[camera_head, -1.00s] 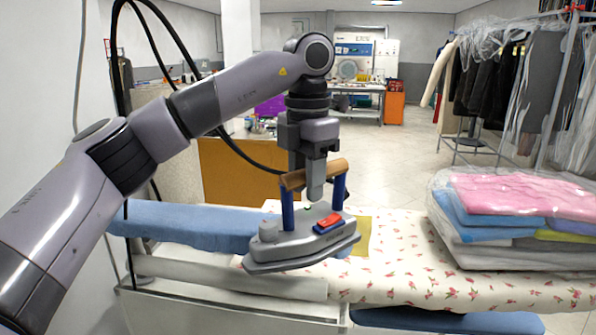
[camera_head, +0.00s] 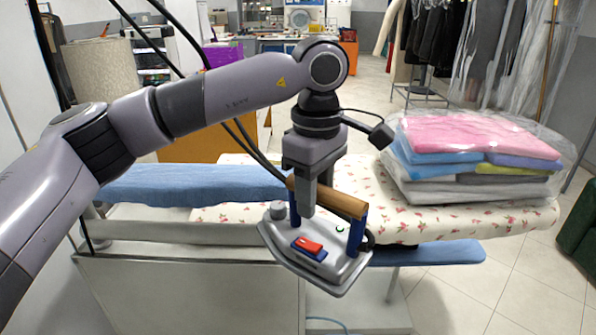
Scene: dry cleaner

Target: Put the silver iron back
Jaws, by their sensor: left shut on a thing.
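The silver iron (camera_head: 325,265) has a wooden handle on blue posts and a red switch on its top. My left gripper (camera_head: 308,200) is shut on the iron's wooden handle and holds the iron in front of the near edge of the ironing board (camera_head: 225,214). The iron seems to be off the board, with its sole facing down and slightly tilted. The iron's own resting place cannot be made out. My right gripper does not show.
Folded clothes in clear plastic (camera_head: 475,160) lie on the board's right part. A blue padded sleeve board (camera_head: 190,184) extends left. Another blue pad (camera_head: 435,253) lies below. A white cabinet (camera_head: 190,290) stands in front. Hanging garments (camera_head: 435,50) are behind.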

